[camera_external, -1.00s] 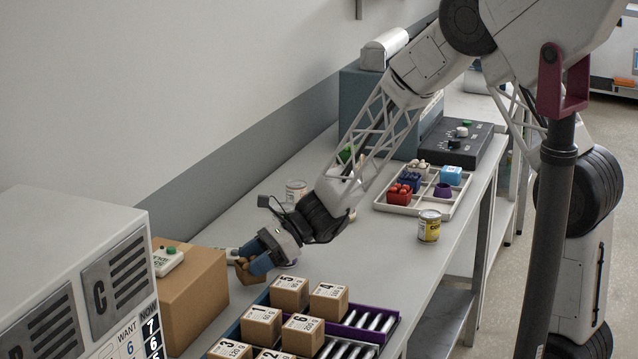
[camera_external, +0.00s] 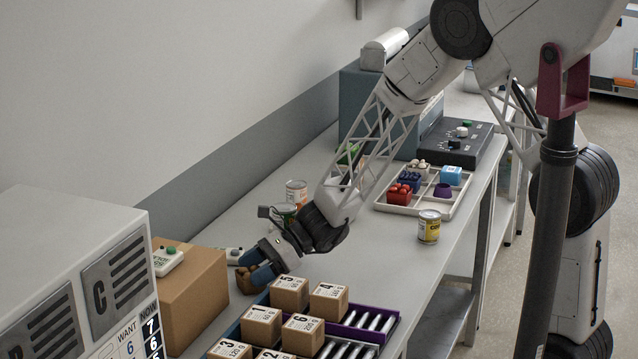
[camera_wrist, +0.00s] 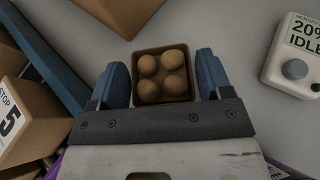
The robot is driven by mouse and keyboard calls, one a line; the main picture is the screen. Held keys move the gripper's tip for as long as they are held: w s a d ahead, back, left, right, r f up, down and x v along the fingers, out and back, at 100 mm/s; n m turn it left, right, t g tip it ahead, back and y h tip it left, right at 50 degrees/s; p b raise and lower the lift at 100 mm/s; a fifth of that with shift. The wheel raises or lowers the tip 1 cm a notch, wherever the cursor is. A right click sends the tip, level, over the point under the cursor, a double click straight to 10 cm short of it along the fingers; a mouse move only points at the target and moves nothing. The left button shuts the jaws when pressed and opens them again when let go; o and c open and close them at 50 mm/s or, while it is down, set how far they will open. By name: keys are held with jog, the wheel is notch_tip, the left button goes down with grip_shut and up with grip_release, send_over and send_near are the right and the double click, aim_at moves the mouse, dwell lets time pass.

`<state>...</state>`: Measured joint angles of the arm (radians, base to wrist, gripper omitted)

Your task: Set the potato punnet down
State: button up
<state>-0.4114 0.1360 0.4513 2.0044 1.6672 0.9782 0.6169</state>
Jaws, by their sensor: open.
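The potato punnet (camera_wrist: 162,74) is a small brown square tray holding several round potatoes. In the wrist view it sits between the two blue fingers of my gripper (camera_wrist: 163,80), with a visible gap on each side. In the external view the punnet (camera_external: 245,281) rests on the grey bench (camera_external: 345,251) beside the cardboard box, partly hidden by my gripper (camera_external: 258,264). My gripper is open around the punnet, low over the bench.
A large cardboard box (camera_external: 195,293) stands left of the punnet. Numbered cartons (camera_external: 289,293) on a roller rack (camera_external: 365,325) stand close on the near side. Cans (camera_external: 297,193) and a white compartment tray (camera_external: 432,210) are farther back.

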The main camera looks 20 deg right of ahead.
jog(key=shift+r, duration=0.15)
jog(key=shift+v, duration=0.8)
jog(key=v, duration=1)
jog(key=shift+d, duration=0.2)
jog(key=shift+r, duration=0.15)
jog(key=s+d+r+n+t+h, duration=0.1)
jog(key=s+d+r+n+h, duration=0.3)
jog(key=s+d, duration=0.5)
jog(key=s+d+r+n+h, duration=0.4)
jog(key=s+d+r+n, duration=0.2)
jog(key=s+d+n, duration=0.2)
jog(key=s+d+r+n+t+h, duration=0.1)
jog(key=s+d+r+n+h, duration=0.4)
jog(key=s+d, duration=0.7)
jog(key=shift+s+d+r+n+t, duration=0.15)
jog(key=shift+d+n+t, duration=0.2)
jog(key=shift+d, duration=0.75)
